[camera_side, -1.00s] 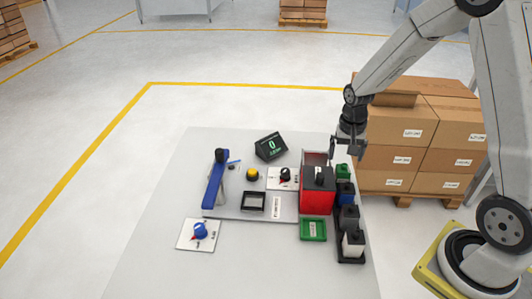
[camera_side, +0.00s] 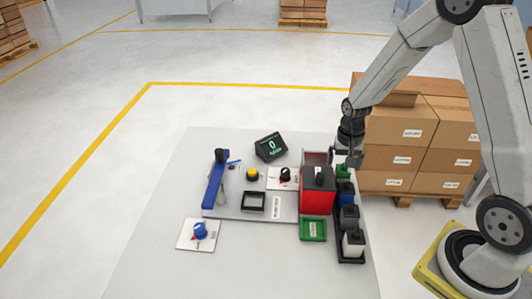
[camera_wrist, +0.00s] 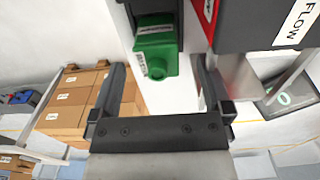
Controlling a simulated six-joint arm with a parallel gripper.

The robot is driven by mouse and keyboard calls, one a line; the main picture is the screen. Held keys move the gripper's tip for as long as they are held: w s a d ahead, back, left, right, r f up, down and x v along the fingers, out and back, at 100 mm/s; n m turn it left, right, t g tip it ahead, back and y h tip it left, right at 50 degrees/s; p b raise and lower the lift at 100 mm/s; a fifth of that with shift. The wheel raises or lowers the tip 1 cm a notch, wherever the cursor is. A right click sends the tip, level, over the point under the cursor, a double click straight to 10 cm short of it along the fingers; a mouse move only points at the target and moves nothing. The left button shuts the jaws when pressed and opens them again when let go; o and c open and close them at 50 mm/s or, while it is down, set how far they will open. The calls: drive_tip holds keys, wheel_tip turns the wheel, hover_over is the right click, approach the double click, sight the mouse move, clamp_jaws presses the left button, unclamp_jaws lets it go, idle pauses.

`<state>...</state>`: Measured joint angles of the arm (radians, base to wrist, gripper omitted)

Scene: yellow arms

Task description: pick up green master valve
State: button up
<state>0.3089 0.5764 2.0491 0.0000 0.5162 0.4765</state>
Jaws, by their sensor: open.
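The green master valve (camera_side: 343,171) is a small green block at the far end of a row of containers in a black rack, in the side view. In the wrist view the green block (camera_wrist: 155,55) has a white label and shows at the top, between the two fingers. My gripper (camera_side: 347,161) is open and points down over the green valve. In the wrist view my gripper (camera_wrist: 160,78) has its fingers on either side of the green block, with gaps visible on both sides. Nothing is held. In the side view my gripper partly hides the green valve.
The red and dark grey box (camera_side: 318,190) stands close to the left of the rack. Blue (camera_side: 345,193), dark grey (camera_side: 349,217) and white (camera_side: 353,243) containers share the rack (camera_side: 362,249). A green tray (camera_side: 313,229) lies in front. Stacked cartons (camera_side: 410,140) stand right.

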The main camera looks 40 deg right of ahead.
sight(344, 168)
drive_tip(key=shift+f, duration=2.25)
clamp_jaws()
drive_tip(key=shift+r, duration=0.1)
drive_tip(key=shift+r, duration=0.7)
drive_tip(key=s+a+r, duration=0.3)
drive_tip(key=s+r, duration=0.8)
drive_tip(key=s, duration=0.2)
drive_tip(key=shift+s+a+r, duration=0.15)
drive_tip(key=shift+s+r, duration=0.05)
drive_tip(key=shift+s, duration=0.1)
